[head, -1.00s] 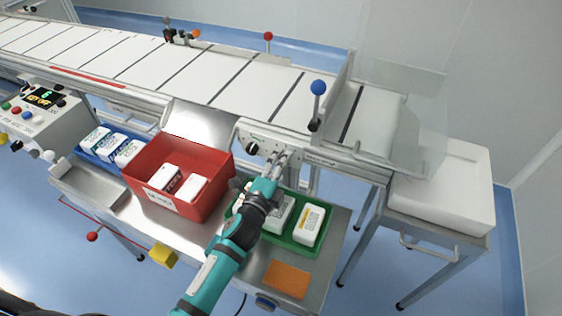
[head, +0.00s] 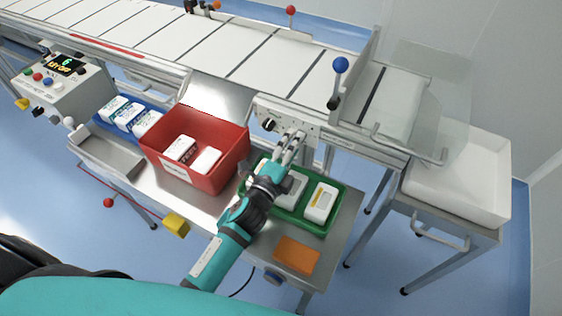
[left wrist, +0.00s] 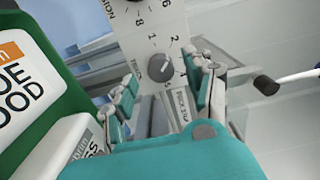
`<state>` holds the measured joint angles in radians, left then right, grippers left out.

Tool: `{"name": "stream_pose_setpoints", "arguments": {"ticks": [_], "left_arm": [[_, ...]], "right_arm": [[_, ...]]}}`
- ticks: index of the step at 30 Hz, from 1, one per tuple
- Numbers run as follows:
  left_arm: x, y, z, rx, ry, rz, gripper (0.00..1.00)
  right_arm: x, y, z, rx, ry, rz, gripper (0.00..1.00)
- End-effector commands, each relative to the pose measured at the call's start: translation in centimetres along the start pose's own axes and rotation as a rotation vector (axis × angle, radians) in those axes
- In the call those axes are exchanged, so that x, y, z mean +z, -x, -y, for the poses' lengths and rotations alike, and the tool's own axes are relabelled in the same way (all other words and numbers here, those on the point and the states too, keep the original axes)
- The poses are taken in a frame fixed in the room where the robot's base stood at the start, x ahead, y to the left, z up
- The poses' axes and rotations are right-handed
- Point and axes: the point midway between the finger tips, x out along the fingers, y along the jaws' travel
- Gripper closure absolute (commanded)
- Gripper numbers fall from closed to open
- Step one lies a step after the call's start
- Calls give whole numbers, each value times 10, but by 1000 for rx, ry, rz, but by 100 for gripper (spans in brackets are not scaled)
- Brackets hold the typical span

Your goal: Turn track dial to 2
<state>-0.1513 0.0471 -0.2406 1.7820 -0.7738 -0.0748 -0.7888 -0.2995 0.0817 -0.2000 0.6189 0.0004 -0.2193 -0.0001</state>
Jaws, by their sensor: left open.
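The track dial (left wrist: 160,67) is a round dark grey knob on a pale panel (left wrist: 139,27), with numbers around it and a "TRACK" label, in the left wrist view. I cannot read clearly which number its pointer marks. My left gripper (left wrist: 165,92) is open, its two fingers either side of the dial's line in the picture and apart from it. In the head view the left gripper (head: 291,147) is in front of the panel (head: 300,122), right of a black knob (head: 268,125); its fingers cover the panel's lower middle. My right gripper is not in view.
A red bin (head: 240,152) stands left of my gripper and a green tray (head: 338,208) of white packs lies below it. A blue-knobbed lever (head: 340,68) rises at the conveyor (head: 215,50) edge. A white tub (head: 465,190) stands at the right.

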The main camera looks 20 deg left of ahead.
Motion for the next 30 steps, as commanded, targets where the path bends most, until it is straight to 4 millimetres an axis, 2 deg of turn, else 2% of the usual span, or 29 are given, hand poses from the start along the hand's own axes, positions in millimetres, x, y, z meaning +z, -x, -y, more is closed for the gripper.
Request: {"name": "stream_pose_setpoints", "arguments": {"ticks": [1, 6, 13, 18, 30], "left_arm": [[0, 13, -2, 4, 0, 0, 47], [0, 50, -2, 5, 2, 2, 47], [0, 85, -1, 2, 1, 1, 47], [0, 94, 0, 1, 0, 1, 47], [0, 94, 0, 0, 0, 1, 47]], "right_arm": [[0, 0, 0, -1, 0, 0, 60], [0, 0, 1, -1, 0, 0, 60], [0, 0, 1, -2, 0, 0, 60], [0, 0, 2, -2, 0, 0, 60], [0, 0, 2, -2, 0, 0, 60]]}}
